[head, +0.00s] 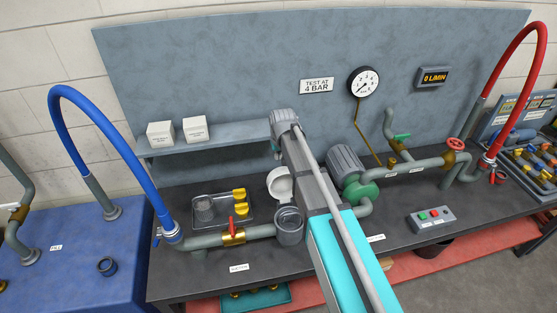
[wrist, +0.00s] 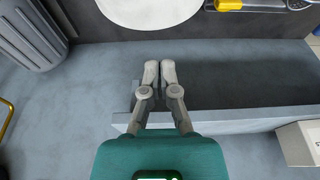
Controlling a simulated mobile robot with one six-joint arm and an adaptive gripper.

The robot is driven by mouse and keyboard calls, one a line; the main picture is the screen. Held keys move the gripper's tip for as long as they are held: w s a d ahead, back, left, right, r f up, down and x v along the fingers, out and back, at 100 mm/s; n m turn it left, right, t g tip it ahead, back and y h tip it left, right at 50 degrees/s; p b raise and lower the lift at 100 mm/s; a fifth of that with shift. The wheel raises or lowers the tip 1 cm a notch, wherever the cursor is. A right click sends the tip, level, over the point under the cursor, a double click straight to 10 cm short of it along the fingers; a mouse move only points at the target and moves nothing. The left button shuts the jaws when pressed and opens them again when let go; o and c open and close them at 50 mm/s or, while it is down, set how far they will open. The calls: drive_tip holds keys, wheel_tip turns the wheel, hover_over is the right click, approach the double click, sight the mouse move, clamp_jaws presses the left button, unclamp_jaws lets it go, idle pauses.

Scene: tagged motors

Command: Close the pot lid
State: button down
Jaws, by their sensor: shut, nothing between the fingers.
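The pot (head: 290,228) is a grey, round, open-topped vessel on the pipe line at the middle of the bench. Its pale round lid (head: 279,186) stands raised and tilted back behind the pot's mouth, so the pot is open. In the wrist view the lid (wrist: 150,8) is a white disc cut off by the top edge. My gripper (wrist: 160,72) is shut and empty, its fingertips together below the disc in the picture and apart from it. In the head view my arm hides the fingers.
A shelf (head: 210,137) with two white boxes (head: 160,133) is on the back panel, left of my arm. A grey motor (head: 345,162) stands close right of the lid. A tray (head: 222,219) with yellow parts lies left of the pot, behind a red-handled valve (head: 233,234).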

sight(285, 182)
drive_tip(key=shift+b+x, duration=4.55)
drive_tip(key=shift+x, duration=0.25)
drive_tip(key=shift+d+r, duration=0.1)
drive_tip(key=shift+d, duration=0.15)
